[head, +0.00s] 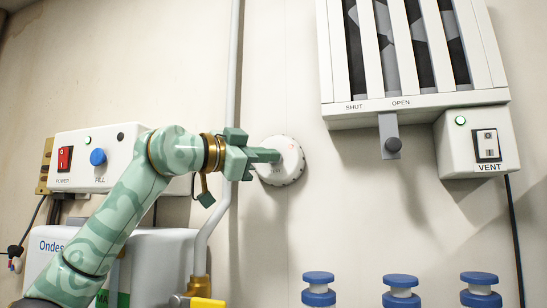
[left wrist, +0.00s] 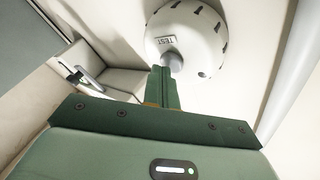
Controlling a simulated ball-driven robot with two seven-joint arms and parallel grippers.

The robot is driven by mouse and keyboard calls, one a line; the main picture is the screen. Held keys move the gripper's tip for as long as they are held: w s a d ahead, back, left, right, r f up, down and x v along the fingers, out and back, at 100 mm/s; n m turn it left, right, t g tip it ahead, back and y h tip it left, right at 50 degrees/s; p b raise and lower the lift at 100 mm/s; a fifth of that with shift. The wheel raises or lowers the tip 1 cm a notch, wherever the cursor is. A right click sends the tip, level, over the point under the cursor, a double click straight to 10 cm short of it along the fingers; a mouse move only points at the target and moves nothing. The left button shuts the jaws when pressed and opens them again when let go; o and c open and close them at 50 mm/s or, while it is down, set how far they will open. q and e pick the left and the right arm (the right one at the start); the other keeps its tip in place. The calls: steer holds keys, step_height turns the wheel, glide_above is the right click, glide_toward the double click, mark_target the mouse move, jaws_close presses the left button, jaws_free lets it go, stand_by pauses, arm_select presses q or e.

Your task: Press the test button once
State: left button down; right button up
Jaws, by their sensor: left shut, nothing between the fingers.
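The test unit is a round white wall-mounted disc (head: 288,160) in the middle of the head view. In the left wrist view it is a white dome (left wrist: 197,32) with dark slots and a small TEST label (left wrist: 168,41). A grey round button (left wrist: 172,62) sticks out below the label. My left gripper (head: 274,156) is shut and empty, its fingers pointing at the disc. In the left wrist view the fingertips (left wrist: 162,70) are right at the button. I cannot tell whether they touch it. My right gripper is not in view.
A control box (head: 90,180) with a red power switch (head: 65,158) and blue fill knob (head: 98,157) is at left. A vent box (head: 478,145) and slatted shutter unit (head: 415,109) are at right. A grey pipe (head: 231,60) runs beside the disc. Blue-capped items (head: 401,290) stand below.

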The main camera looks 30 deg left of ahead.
arm_select(q)
steer(key=shift+w, duration=0.15)
stand_by(0.8)
steer(key=shift+s+d+f+b, duration=0.2)
steer(key=shift+s+d+b, duration=0.15)
steer(key=shift+b, duration=0.4)
steer(key=shift+s+a, duration=0.1)
steer(key=shift+s, duration=0.1)
steer(key=s+b, duration=0.1)
steer(key=s, duration=0.1)
steer(key=s+d+b, duration=0.1)
steer(key=s, duration=0.1)
steer(key=shift+s+b, duration=0.4)
stand_by(0.5)
